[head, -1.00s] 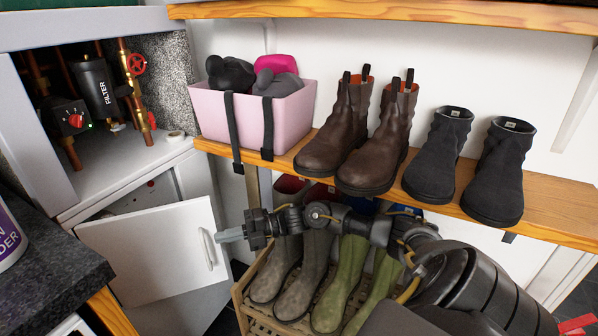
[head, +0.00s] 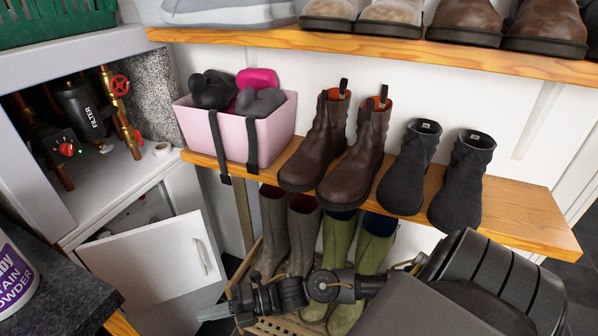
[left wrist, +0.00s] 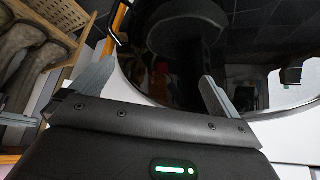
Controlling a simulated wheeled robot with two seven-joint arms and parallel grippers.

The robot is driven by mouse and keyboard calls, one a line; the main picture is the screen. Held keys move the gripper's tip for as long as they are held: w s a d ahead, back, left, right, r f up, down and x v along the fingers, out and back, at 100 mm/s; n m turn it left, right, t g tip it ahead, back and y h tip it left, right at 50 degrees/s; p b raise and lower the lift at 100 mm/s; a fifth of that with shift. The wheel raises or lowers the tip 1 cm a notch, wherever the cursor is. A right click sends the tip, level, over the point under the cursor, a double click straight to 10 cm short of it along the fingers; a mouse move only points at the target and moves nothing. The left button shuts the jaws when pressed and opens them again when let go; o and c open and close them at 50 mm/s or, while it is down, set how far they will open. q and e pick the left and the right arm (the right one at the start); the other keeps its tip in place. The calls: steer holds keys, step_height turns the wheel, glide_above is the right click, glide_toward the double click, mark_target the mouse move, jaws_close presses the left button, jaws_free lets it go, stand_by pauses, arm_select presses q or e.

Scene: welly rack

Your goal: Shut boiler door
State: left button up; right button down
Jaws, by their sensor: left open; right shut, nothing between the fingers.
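The boiler door (head: 150,263) is a white panel with a light bar handle (head: 201,257). It stands swung open below the boiler cupboard's lower opening (head: 135,213), which shows as a gap above the door's top edge. My right gripper (head: 212,312) is shut and empty. It is just below and right of the door's lower right corner in the head view; whether it touches the door I cannot tell. My left gripper (left wrist: 152,88) is open and empty in the left wrist view, its fingers apart before a dark, round, glossy shape. It does not show in the head view.
Wellies (head: 341,245) stand on a slatted rack right of the door, behind my right arm. A wooden shelf (head: 520,210) holds boots and a pink bin (head: 216,133). A dark worktop (head: 70,292) with a tub (head: 14,272) is at lower left.

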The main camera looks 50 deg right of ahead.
steer(key=v, duration=1)
steer(key=w+d+f+m+t+h+p, duration=0.1)
steer(key=w+d+f+m+t+h, duration=0.1)
steer(key=d+f+m+h, duration=0.4)
steer(key=w+d+f+m+t+h+p, duration=0.1)
steer(key=w+f+m+p, duration=0.2)
steer(key=f, duration=0.4)
steer(key=s+d+f+m+h, duration=0.1)
steer(key=s+f+m+h, duration=0.1)
steer(key=f+m, duration=0.1)
steer(key=s+d+f+m+g+h+p, duration=0.1)
steer(key=s+d+f+m, duration=0.1)
steer(key=f, duration=0.4)
steer(key=s+d+f+m+g+h, duration=0.1)
steer(key=s+d+f+m+h, duration=0.1)
steer(key=f, duration=0.3)
steer(key=shift+s+d+m+h, duration=0.3)
steer(key=shift+s+m, duration=0.35)
steer(key=shift+m, duration=0.25)
steer(key=shift+a, duration=0.2)
